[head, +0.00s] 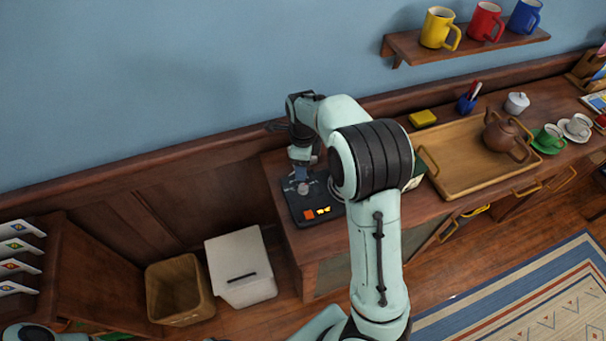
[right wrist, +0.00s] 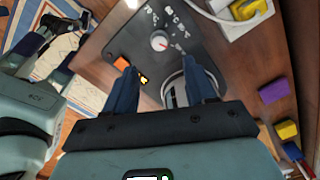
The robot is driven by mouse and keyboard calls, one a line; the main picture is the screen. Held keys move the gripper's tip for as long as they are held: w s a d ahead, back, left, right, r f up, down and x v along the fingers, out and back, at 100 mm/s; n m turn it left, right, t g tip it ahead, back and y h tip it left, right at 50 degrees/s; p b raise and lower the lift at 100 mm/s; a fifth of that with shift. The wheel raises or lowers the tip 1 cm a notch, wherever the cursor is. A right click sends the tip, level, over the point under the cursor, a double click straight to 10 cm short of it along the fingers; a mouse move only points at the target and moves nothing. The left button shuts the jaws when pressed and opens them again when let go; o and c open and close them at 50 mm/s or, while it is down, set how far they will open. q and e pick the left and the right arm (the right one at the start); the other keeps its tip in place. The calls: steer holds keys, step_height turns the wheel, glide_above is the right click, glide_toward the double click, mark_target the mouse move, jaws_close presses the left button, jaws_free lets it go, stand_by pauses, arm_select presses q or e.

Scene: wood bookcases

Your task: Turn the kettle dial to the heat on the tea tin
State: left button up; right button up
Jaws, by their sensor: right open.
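A black control panel (head: 318,208) lies on the left end of the wooden cabinet. Its pale round dial (right wrist: 159,41) carries a red mark and has white markings around it; the mark's exact setting is too small to read. My right gripper (right wrist: 165,84) is open and empty, its dark blue fingers over the panel in the right wrist view, apart from the dial there. In the head view the gripper (head: 302,178) is near the dial. A round pale-rimmed thing (right wrist: 176,92), maybe the kettle, shows between the fingers. I cannot identify the tea tin. My left gripper is out of view.
A wooden tray (head: 455,178) with a brown teapot (head: 503,138) stands right of my arm. A yellow block (head: 423,118) and a blue pen cup (head: 466,103) are behind it. A white bin (head: 240,268) and a woven basket (head: 180,290) stand left of the cabinet.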

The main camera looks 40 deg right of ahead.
steer(key=shift+r, duration=1.65)
